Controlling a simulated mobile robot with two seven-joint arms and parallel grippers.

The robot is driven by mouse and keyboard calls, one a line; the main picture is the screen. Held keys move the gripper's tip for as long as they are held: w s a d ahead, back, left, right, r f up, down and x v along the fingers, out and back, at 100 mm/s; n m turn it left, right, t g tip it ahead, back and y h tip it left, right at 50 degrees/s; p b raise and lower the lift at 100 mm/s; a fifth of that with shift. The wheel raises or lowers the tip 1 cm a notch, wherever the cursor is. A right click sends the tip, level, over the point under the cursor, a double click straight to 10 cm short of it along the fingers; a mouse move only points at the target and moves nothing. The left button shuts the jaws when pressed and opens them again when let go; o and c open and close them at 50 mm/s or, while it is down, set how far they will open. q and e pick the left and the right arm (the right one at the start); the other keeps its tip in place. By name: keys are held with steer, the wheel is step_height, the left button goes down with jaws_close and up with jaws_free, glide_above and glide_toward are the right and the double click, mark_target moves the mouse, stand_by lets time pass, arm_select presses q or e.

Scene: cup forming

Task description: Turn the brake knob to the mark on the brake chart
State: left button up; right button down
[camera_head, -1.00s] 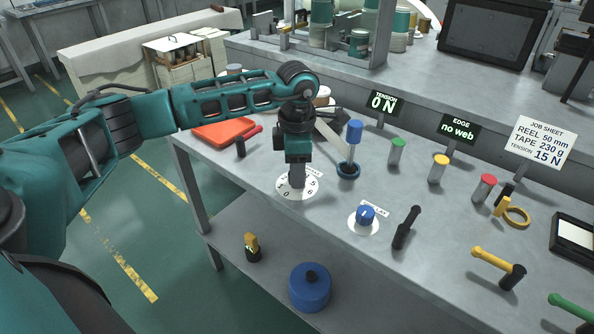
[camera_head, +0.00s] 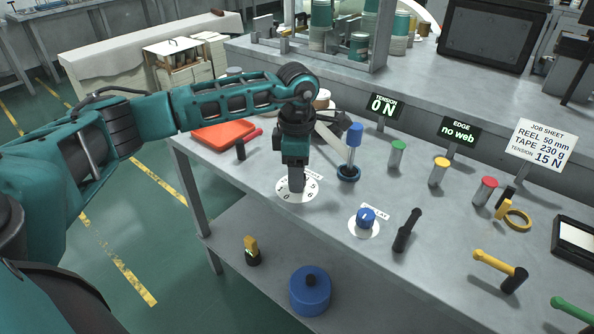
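My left gripper (camera_head: 296,184) points straight down over a white numbered dial (camera_head: 311,188) on the bench. Its fingers hide the knob at the dial's middle, and I cannot tell whether they are closed on it. Numbers show around the dial's edge. A second knob, blue (camera_head: 366,216), stands on a smaller white disc (camera_head: 357,228) to the right, apart from the gripper. The tension sign (camera_head: 383,106) reads 0 N. The job sheet (camera_head: 541,145) reads reel 50 mm, tape 230 g, tension 15 N. My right gripper is not in view.
A blue-topped post (camera_head: 354,140) stands close behind the dial. Green (camera_head: 397,155), yellow (camera_head: 439,172) and red (camera_head: 484,190) capped posts line the bench. A black lever (camera_head: 407,231) stands right of the blue knob. An orange tray (camera_head: 223,132) lies at left.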

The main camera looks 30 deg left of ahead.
arm_select(q)
steer(key=shift+o, duration=0.9)
step_height(320, 180, up, 13)
steer(key=shift+f, duration=0.1)
